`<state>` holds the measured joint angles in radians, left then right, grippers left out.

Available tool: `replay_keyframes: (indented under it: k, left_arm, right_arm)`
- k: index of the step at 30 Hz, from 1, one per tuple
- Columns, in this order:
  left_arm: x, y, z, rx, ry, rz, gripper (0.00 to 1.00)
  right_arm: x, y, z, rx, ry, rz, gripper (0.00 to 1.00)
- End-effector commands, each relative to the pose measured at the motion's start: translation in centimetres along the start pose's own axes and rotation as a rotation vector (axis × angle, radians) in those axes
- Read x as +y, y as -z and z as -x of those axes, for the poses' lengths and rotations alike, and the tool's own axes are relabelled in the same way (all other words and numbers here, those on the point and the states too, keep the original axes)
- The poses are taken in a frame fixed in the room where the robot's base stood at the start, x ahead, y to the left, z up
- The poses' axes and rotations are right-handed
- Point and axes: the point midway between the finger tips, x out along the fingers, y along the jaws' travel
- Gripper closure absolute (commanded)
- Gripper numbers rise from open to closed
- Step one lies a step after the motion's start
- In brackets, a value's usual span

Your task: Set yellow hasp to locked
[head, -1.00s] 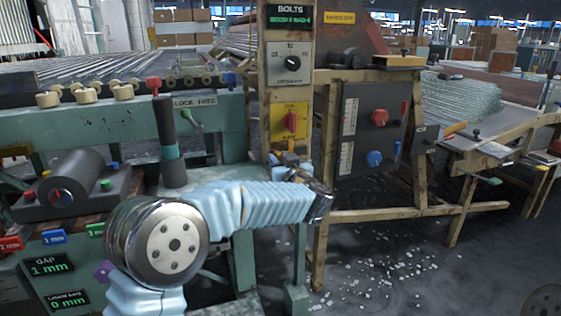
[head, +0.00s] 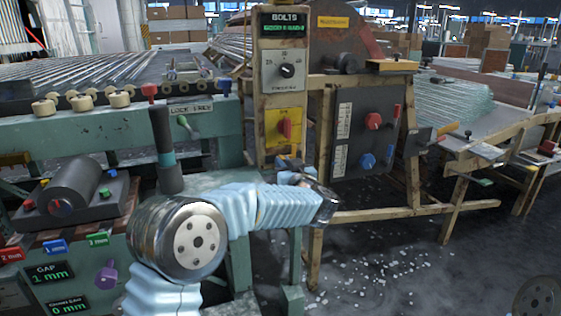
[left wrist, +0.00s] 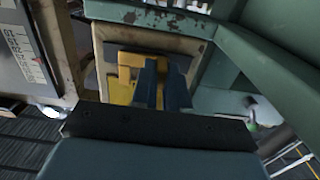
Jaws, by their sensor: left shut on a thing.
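In the left wrist view the yellow hasp (left wrist: 125,77) sits on the worn cream face of a post, beside and partly behind my fingers. My left gripper (left wrist: 164,85) has its two blue-grey fingers against that face, shut on the yellow hasp. The grip itself is partly hidden. In the head view my left gripper (head: 289,165) reaches the lower part of the cream control post (head: 257,97), below a yellow-and-red switch (head: 286,127). The hasp is mostly hidden there by the fingers and wrist. My right gripper is out of view.
A green frame (head: 215,120) with a roller bed stands left of the post. A dark panel (head: 350,135) with red and blue knobs is close on the right. Pale fragments (head: 375,250) lie on the floor. A dark upright cylinder (head: 164,145) stands behind my arm.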

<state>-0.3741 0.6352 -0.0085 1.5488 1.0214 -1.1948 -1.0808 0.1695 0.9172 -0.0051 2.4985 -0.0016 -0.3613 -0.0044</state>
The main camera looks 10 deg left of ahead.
Motion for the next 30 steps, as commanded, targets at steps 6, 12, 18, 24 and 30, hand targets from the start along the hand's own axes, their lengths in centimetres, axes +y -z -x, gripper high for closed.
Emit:
replay_keyframes:
  k: [6,12,18,24,30]
  left_arm:
    - [0.2,0.4,-0.1,0.009,-0.008,0.004,0.7]
    - [0.1,0.3,-0.1,0.007,-0.006,0.003,0.6]
    - [0.2,0.2,0.3,0.005,-0.006,0.003,0.6]
    - [0.2,0.2,3.4,0.005,-0.011,0.003,0.6]
    - [0.2,0.2,8.4,0.007,-0.01,0.003,0.6]
  right_arm:
    - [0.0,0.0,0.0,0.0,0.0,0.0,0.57]
    - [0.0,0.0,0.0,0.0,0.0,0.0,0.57]
    - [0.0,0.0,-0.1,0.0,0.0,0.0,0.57]
    - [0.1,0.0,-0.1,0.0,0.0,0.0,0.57]
    - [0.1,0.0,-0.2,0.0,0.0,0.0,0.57]
